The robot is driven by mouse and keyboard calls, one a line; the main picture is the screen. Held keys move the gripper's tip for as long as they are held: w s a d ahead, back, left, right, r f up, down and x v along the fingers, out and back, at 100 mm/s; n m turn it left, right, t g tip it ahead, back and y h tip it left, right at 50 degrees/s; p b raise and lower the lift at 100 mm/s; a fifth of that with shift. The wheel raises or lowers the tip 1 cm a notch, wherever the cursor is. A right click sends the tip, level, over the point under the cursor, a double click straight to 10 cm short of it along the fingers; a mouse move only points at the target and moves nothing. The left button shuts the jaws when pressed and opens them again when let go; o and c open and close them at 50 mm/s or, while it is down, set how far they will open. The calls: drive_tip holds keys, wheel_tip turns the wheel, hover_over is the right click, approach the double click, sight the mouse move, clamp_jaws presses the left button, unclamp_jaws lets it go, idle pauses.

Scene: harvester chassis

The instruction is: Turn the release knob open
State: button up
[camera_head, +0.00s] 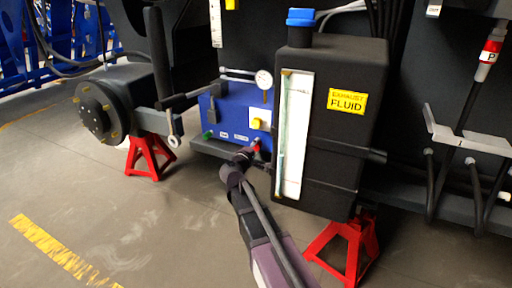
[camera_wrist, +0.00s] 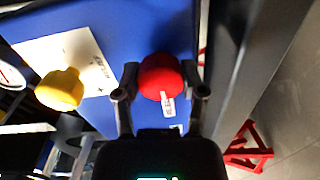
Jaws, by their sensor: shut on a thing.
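The release knob seems to be the red knob (camera_wrist: 161,77) on the blue box (camera_wrist: 150,30), with a small white tag on it in the wrist view. The two fingers of my gripper (camera_wrist: 161,95) stand on either side of the knob, shut on it. In the head view my gripper (camera_head: 243,157) reaches the front of the blue box (camera_head: 228,116), and a bit of the red knob (camera_head: 256,145) shows there. A yellow knob (camera_wrist: 60,90) on a white plate sits to the left in the wrist view; the same yellow knob (camera_head: 256,123) is above the red one in the head view.
A black exhaust fluid tank (camera_head: 345,145) with a blue cap stands right of the box. A round gauge (camera_head: 264,79) sits above it. Red jack stands (camera_head: 150,156) are at left and lower right. A wheel hub (camera_head: 100,111) is at left. Open floor lies in front.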

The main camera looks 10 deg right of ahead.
drive_tip(key=n, duration=0.4)
drive_tip(key=shift+w+n, duration=0.2)
drive_tip(key=shift+n, duration=0.1)
drive_tip(key=n, duration=0.3)
drive_tip(key=shift+n, duration=0.3)
drive_tip(key=n, duration=0.4)
drive_tip(key=shift+h, duration=0.3)
drive_tip(key=n, duration=0.4)
drive_tip(key=shift+n, duration=0.3)
drive_tip(key=shift+b, duration=0.3)
drive_tip(key=o, duration=1.2)
drive_tip(key=shift+c, duration=0.2)
drive_tip(key=shift+s, duration=0.1)
